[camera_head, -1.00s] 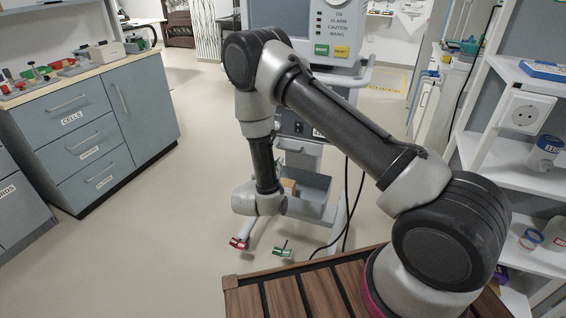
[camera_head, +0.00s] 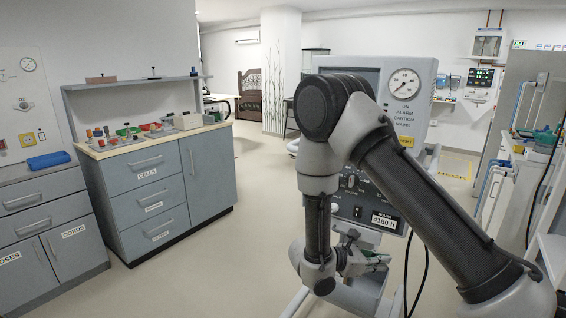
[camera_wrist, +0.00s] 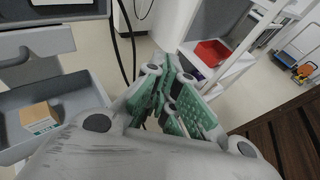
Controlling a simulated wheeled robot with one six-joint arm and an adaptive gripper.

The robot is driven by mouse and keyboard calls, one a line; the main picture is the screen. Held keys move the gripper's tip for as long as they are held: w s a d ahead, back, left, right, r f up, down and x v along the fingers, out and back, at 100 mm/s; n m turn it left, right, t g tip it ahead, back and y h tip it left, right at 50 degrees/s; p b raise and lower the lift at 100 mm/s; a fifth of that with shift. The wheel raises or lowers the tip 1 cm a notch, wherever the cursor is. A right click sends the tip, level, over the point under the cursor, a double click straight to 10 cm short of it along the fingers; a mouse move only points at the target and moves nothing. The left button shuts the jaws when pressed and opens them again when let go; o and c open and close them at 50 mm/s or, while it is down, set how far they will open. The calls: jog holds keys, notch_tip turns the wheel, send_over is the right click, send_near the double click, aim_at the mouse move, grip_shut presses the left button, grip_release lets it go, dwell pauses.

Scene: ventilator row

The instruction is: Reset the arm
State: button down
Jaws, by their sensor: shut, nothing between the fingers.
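My arm is folded in front of the ventilator (camera_head: 408,116) in the head view, with its elbow high and its forearm hanging down. My gripper (camera_head: 365,262) is at the lower end of the forearm, in front of the ventilator's lower part. In the wrist view my gripper (camera_wrist: 172,98) shows its green-padded fingers close together, with nothing seen between them. The arm hides part of the ventilator's front panel.
A grey tray (camera_wrist: 62,88) holding a small orange-brown box (camera_wrist: 39,117) lies left of my gripper. A white shelf with a red bin (camera_wrist: 212,52) stands beyond it. Drawer cabinets (camera_head: 150,190) stand at the left, with open floor (camera_head: 215,270) between.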

jog(key=s+d+r+m+y, duration=0.2)
jog(key=s+r+m+y, duration=0.2)
jog(key=s+r+m, duration=0.3)
jog(key=s+d+r+m+y, duration=0.3)
jog(key=s+r+m+y, duration=0.2)
jog(key=r, duration=0.7)
jog(key=s+d+r+m+t+y, duration=0.1)
jog(key=s+d+r+m+y, duration=0.2)
jog(key=s+r+m+y, duration=0.2)
jog(key=s+r+m, duration=0.3)
jog(key=s+r, duration=0.2)
jog(key=shift+d+r+m, duration=0.2)
jog(key=shift+r+m, duration=0.05)
jog(key=shift+m, duration=0.15)
